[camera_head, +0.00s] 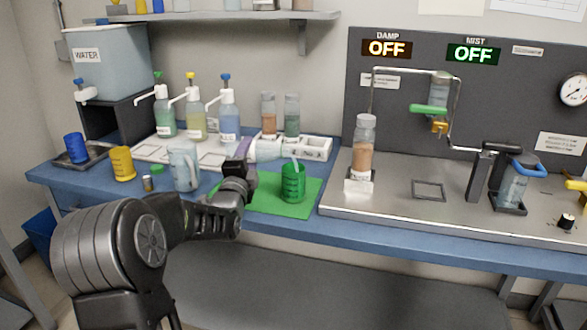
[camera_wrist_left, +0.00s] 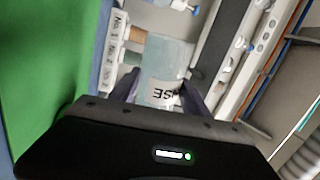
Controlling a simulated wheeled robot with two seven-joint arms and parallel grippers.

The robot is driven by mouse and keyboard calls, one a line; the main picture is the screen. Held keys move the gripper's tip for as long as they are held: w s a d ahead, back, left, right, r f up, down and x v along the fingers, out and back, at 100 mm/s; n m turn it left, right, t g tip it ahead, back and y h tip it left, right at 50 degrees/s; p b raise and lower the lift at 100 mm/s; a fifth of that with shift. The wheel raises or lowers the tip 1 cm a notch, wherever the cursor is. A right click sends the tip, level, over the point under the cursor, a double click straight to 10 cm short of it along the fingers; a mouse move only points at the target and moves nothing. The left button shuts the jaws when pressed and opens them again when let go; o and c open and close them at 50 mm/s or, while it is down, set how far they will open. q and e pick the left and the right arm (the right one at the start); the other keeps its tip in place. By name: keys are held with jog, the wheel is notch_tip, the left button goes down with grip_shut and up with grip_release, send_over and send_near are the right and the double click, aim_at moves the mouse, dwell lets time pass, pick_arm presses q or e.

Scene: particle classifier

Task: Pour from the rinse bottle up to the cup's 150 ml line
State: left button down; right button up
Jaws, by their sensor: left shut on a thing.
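My left gripper (camera_head: 241,152) is shut on the rinse bottle (camera_head: 268,150), which is tipped nearly on its side above the green mat (camera_head: 261,204). In the left wrist view the bottle (camera_wrist_left: 168,55) lies between the fingers (camera_wrist_left: 160,92), with part of its label showing upside down. The bottle's front end points right, over the green cup (camera_head: 293,184). A pale streak runs from there to the cup's mouth and looks like liquid. The cup stands upright on the mat. Its graduation marks are too small to read. My right gripper is not in view.
A clear jug (camera_head: 184,166) and a yellow cup (camera_head: 123,164) stand left of my left arm. Several pump bottles (camera_head: 228,117) and a white rack (camera_head: 312,148) with vials stand behind. The steel apparatus bench (camera_head: 400,213) is right of the mat.

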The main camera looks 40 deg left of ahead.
pick_arm(q)
jog(key=shift+r, duration=0.25)
dwell(0.7)
jog(key=f+n, duration=0.3)
jog(key=f, duration=0.1)
jog(key=shift+s+a+y, duration=0.2)
jog(key=shift+a+y, duration=0.1)
jog(key=shift+r+n+b, duration=0.1)
jog(key=shift+n+b, duration=0.35)
jog(key=shift+n, duration=0.05)
jog(key=shift+r, duration=0.2)
